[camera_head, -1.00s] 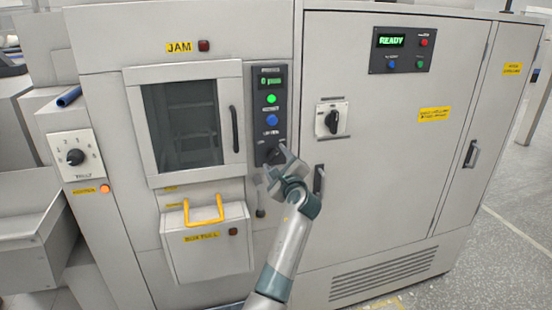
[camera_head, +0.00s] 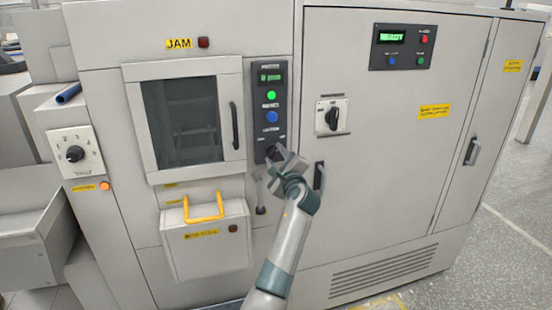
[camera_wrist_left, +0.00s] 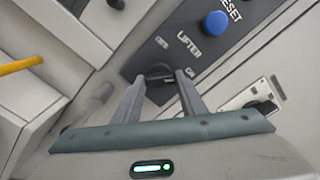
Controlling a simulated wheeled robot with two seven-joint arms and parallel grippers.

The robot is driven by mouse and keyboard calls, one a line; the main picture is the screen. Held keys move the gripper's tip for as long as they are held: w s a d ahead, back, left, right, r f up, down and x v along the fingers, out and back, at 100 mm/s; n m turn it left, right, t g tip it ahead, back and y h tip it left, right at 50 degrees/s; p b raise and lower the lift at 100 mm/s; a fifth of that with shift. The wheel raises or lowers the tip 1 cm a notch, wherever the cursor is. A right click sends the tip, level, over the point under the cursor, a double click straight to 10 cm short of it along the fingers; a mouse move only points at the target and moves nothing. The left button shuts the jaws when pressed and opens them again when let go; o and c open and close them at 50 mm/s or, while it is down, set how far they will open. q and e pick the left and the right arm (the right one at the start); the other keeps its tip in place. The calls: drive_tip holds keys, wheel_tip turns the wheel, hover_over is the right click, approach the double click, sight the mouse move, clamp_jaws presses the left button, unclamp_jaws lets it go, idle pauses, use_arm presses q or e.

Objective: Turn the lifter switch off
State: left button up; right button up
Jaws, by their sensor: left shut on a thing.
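The lifter switch (camera_wrist_left: 160,72) is a dark knob at the bottom of the black control panel (camera_head: 268,100), below a blue button. In the left wrist view it shows under the word LIFTER, with OFF at its left and ON at its right. My left gripper (camera_wrist_left: 158,88) is shut on the knob, one finger at each side. In the head view my left gripper (camera_head: 278,160) covers most of the knob, so its exact angle is hard to read. My right gripper is not in view.
A blue reset button (camera_head: 271,117) and a green button (camera_head: 271,96) sit above the switch. A glass door (camera_head: 236,128) with a dark handle is at the left. A bin with a yellow handle (camera_head: 205,219) is below. Another rotary switch (camera_head: 333,118) is to the right.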

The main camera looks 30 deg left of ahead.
use_arm(q)
drive_tip(key=n+b, duration=0.3)
drive_tip(key=n, duration=0.1)
drive_tip(key=shift+f, duration=0.25)
use_arm(e)
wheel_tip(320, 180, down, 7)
drive_tip(key=b, duration=0.4)
use_arm(q)
drive_tip(key=n+b, duration=0.4)
drive_tip(key=n, duration=0.7)
drive_tip(key=shift+r, duration=0.1)
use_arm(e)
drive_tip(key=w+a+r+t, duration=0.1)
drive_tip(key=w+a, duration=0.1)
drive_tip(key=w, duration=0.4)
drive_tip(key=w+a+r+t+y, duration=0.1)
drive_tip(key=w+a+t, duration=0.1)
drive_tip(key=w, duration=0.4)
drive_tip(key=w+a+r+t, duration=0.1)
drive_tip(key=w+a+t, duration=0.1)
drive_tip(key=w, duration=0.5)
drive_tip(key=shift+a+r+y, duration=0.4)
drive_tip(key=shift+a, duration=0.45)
use_arm(q)
drive_tip(key=o, duration=1.1)
drive_tip(key=shift+c, duration=0.2)
drive_tip(key=shift+r, duration=0.1)
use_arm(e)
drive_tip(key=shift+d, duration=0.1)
